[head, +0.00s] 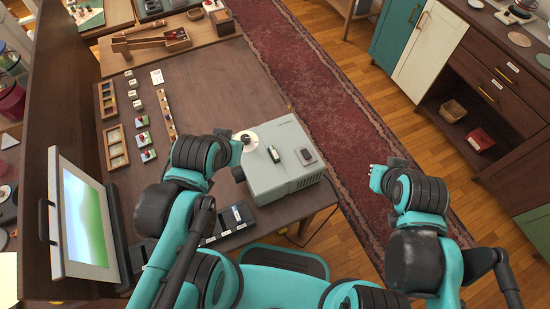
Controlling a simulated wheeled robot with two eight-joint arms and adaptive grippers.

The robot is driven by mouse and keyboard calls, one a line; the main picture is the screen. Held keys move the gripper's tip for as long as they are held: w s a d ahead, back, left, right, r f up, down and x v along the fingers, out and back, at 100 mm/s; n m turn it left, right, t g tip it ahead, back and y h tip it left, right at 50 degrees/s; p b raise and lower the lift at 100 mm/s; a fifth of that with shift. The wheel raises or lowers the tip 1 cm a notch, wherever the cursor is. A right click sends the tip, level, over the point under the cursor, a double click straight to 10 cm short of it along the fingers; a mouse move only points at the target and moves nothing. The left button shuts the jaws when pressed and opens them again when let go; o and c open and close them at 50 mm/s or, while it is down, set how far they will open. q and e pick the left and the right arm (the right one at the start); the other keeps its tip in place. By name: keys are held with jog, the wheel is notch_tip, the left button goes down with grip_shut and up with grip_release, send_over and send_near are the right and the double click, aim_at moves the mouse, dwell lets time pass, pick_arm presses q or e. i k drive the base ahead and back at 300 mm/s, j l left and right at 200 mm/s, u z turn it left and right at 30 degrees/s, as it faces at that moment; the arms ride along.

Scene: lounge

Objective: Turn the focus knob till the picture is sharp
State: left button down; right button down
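A pale grey box-shaped projector (290,180) stands on the dark wooden table, with a small dark green item and a dark grey item on its top. A round whitish part (247,138) with a dark centre shows at its left side; I cannot tell whether it is the focus knob. My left gripper (238,152) is beside this part, and I cannot tell whether they touch. A white-framed screen (84,218) at the left shows a soft blue and green picture without clear detail. My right gripper (376,178) is apart from the projector, over the floor side. Both grippers' finger gaps are unclear.
The dark wooden table (215,85) carries small trays (115,147), several small blocks and a wooden rack (150,40) at its far end. A dark device (232,222) lies in front of the projector. A red rug (310,80) and cabinets (430,45) are at the right.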

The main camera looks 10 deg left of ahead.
aim_at(245, 139)
jog(key=u, duration=2.2)
jog(key=k+l+u, duration=0.35)
jog(key=i+l, duration=0.05)
jog(key=l, duration=0.05)
